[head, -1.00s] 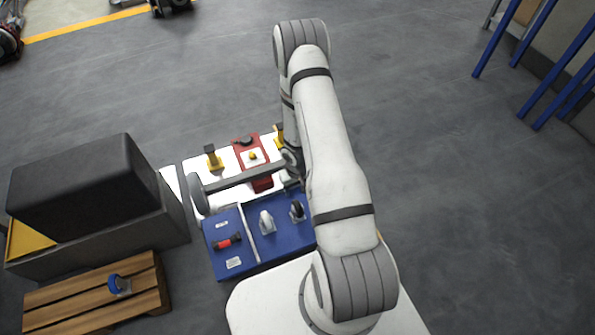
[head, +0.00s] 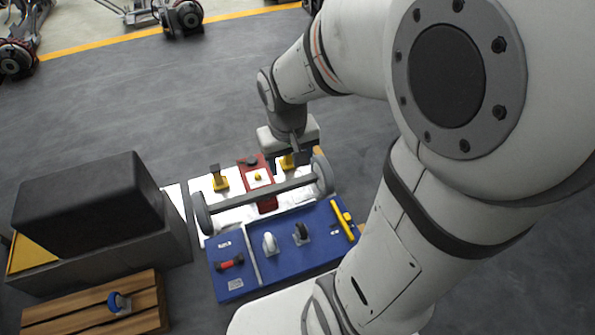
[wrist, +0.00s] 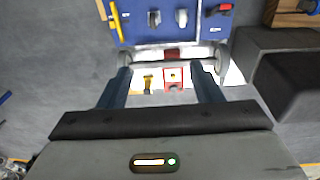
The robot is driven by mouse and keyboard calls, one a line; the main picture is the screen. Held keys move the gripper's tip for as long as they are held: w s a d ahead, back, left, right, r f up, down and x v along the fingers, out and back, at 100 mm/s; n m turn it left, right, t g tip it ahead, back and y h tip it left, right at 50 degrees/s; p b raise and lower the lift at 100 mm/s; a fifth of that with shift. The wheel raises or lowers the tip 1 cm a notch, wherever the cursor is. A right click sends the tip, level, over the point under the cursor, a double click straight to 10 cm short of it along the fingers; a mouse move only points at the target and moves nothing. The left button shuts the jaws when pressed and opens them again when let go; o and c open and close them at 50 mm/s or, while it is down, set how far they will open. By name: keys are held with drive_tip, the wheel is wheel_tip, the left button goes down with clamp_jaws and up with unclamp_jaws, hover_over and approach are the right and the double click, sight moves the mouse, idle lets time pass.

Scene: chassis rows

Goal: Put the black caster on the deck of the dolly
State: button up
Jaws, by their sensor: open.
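The black caster (head: 301,233) stands on the blue tray (head: 262,281), right of a white caster (head: 269,243). In the wrist view the black caster (wrist: 154,18) is near the top edge, beyond the fingertips. A low wooden slatted deck (head: 70,318) at the lower left looks like the dolly; a blue caster (head: 118,302) stands on it. My gripper (head: 291,160) is open and empty, above the far side of the work area, behind the blue tray. In the wrist view my gripper (wrist: 163,78) has its fingers wide apart, pointing toward the tray.
A grey bar with wheels (head: 265,196) lies behind the tray, near my fingers. A red piece (head: 267,206), yellow brackets (head: 220,178), a yellow tool (head: 343,218) and a red-and-black part (head: 229,262) are nearby. A large black block (head: 85,205) stands left, above the wooden deck.

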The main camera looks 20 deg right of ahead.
drive_tip(key=s+a+r, duration=0.1)
drive_tip(key=s+r, duration=0.3)
drive_tip(key=s, duration=0.3)
drive_tip(key=shift+y, duration=0.4)
